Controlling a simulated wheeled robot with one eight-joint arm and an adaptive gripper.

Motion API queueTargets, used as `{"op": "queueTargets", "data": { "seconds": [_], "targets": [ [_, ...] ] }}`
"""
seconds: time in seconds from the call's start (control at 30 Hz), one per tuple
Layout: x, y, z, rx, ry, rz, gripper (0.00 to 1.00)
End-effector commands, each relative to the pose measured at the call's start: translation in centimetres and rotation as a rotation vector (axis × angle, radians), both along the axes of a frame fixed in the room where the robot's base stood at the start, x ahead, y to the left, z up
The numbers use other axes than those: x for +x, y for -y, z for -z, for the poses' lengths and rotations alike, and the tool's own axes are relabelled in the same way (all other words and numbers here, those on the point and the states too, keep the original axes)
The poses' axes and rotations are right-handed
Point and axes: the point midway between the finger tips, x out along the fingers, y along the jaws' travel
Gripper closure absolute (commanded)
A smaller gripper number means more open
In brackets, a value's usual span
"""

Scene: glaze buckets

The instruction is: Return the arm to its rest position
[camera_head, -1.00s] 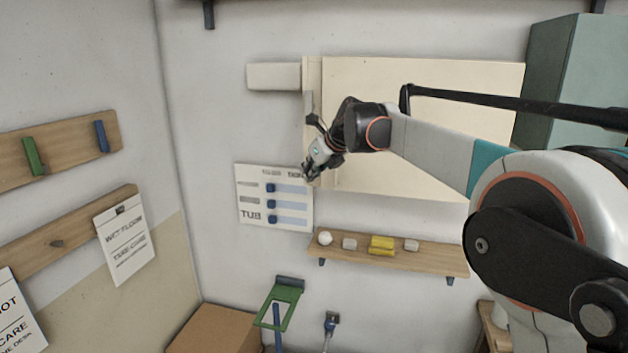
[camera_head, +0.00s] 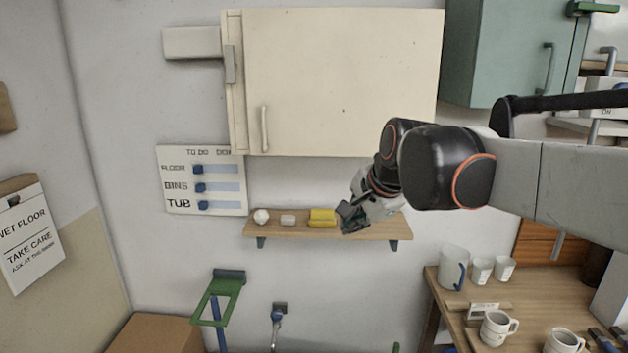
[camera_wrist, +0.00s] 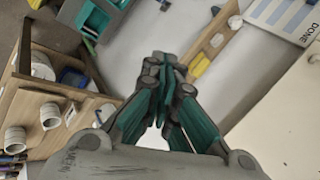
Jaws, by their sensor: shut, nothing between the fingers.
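My gripper (camera_head: 352,217) is at the end of my arm, which reaches in from the right in the head view. It appears in front of the right part of the small wall shelf. How far it is from the shelf I cannot tell. In the wrist view my gripper (camera_wrist: 172,72) has its teal-padded fingers together at the tips, with nothing held. My arm's elbow and forearm cover part of the wall below the cabinets.
A cream cabinet (camera_head: 340,80) and a green cabinet (camera_head: 490,50) hang above. The wall shelf (camera_head: 285,231) holds a yellow sponge (camera_head: 322,217) and small pale items. A wooden table (camera_head: 515,300) with several mugs stands at lower right. Open wall lies below the shelf.

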Motion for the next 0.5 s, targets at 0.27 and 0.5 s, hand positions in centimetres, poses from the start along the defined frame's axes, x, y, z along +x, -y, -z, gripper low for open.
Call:
{"op": "queueTargets", "data": {
  "seconds": [0.27, 0.5],
  "targets": [
    [-10.3, 5.7, 9.5, -0.320, 0.086, -0.308, 1.00],
    [-18.4, 9.4, 18.7, -0.591, 0.126, -0.581, 1.00]
  ]
}}
